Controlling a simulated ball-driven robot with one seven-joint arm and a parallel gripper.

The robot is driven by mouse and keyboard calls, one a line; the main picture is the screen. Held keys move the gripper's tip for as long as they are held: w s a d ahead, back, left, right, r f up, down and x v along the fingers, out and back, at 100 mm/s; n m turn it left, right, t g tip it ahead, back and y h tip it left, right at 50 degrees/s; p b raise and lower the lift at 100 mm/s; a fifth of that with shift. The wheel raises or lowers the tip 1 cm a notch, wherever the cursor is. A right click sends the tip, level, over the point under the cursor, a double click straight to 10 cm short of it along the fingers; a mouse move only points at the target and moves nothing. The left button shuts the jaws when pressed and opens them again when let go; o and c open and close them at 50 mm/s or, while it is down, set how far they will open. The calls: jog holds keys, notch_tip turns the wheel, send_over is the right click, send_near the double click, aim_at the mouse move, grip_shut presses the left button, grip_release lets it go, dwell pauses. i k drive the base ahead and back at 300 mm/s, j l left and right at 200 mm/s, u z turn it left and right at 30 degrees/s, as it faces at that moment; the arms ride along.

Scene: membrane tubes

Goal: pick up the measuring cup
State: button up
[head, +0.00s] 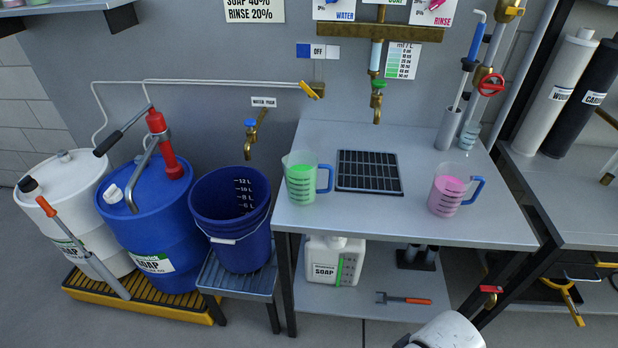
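Two clear measuring cups with blue handles stand upright on the grey metal table (430,150). One measuring cup (300,178) holds green liquid and stands at the table's left side, handle to the right. The other measuring cup (450,190) holds pink liquid and stands toward the right side, handle to the upper right. A white rounded part of my arm shows at the bottom edge, below and in front of the table. My gripper is not in view.
A black drain grate (368,171) lies between the cups under a brass tap (377,100). A grey cylindrical holder (448,128) stands behind the pink cup. A blue bucket (230,205) and drums stand left. The table's front strip is clear.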

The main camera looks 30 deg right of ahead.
aim_at(471, 129)
jog(key=l+z, duration=0.1)
jog(key=z, duration=1.25)
